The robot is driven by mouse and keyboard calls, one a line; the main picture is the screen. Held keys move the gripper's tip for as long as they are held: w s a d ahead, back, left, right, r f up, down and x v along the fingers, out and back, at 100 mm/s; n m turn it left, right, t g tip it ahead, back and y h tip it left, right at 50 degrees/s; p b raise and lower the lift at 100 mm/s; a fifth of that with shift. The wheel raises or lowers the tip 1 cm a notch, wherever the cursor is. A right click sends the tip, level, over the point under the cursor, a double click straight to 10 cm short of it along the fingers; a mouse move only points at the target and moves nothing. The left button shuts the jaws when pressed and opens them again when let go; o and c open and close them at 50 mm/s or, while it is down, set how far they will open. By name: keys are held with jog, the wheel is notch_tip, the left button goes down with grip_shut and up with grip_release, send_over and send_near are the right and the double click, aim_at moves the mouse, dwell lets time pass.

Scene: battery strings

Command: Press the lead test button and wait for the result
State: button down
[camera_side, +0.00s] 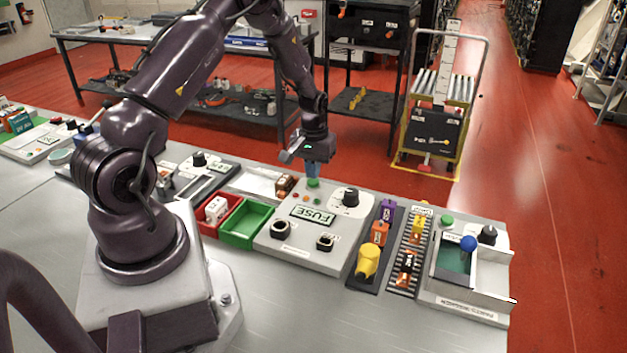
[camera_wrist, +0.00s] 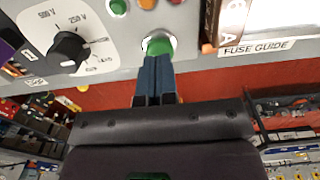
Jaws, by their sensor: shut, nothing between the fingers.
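The tester panel (camera_side: 275,240) is a light grey box with a display (camera_side: 312,215) that reads "FUSE". A green button (camera_side: 313,183) sits near its far edge and shows large in the wrist view (camera_wrist: 158,43). My gripper (camera_side: 313,172) points down directly above this button, with its blue fingers (camera_wrist: 156,60) shut together and empty. The fingertips overlap the button's near edge in the wrist view. I cannot tell whether they touch or press it. Two black-ringed sockets (camera_side: 281,229) (camera_side: 325,242) are at the panel's front.
A black dial (camera_side: 350,197), marked in volts in the wrist view (camera_wrist: 68,46), stands beside the button. Small indicator lamps (camera_side: 306,198) lie before it. Red (camera_side: 207,228) and green (camera_side: 245,238) bins stand left. Colored parts (camera_side: 368,260) and a box with a blue ball (camera_side: 468,243) stand right.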

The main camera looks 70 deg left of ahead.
aim_at(309, 191)
jog(key=shift+f, duration=0.95)
jog(key=shift+r, duration=3)
jog(key=shift+s+d+f+g, duration=0.3)
jog(key=shift+s+d, duration=0.2)
jog(key=shift+s, duration=0.3)
jog(key=s+d+r+m+t, duration=0.3)
jog(key=s+d+r, duration=0.4)
jog(key=d+r, duration=0.4)
jog(key=s+d+r+m+t, duration=0.3)
jog(key=s+d+r+m, duration=0.3)
jog(key=d+r, duration=0.5)
jog(key=v, duration=0.4)
jog(key=shift+w+d+r, duration=0.2)
jog(key=shift+d, duration=0.1)
